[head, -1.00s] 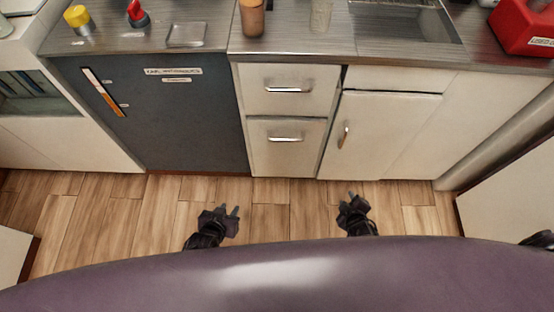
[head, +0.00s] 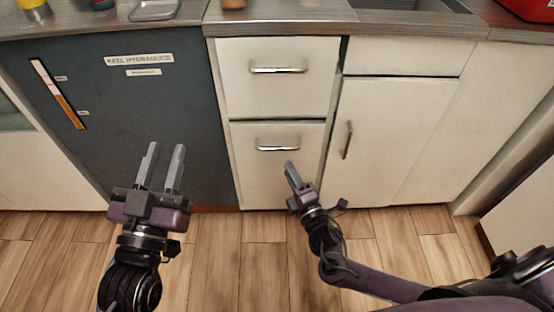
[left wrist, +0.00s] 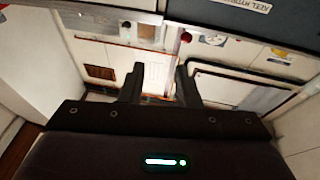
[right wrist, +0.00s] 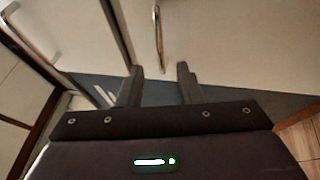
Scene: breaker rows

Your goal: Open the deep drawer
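Two white drawers are stacked mid-scene, both closed. The upper drawer (head: 290,92) and the lower drawer (head: 272,178) each have a horizontal metal bar handle, the upper handle (head: 278,70) and the lower handle (head: 278,146). The fronts look similar in height. My right gripper (head: 290,170) is open and empty, in front of the lower drawer, just below its handle. In the right wrist view a bar handle (right wrist: 158,38) lies ahead of the open fingers, not between them. My left gripper (head: 165,165) is open and empty, in front of the dark panel.
A dark panel labelled Keel Hydraulics (head: 130,110) is left of the drawers. A closed white cupboard door (head: 385,135) with a vertical handle is to their right. The countertop (head: 290,15) runs above. The wooden floor (head: 225,255) in front is clear.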

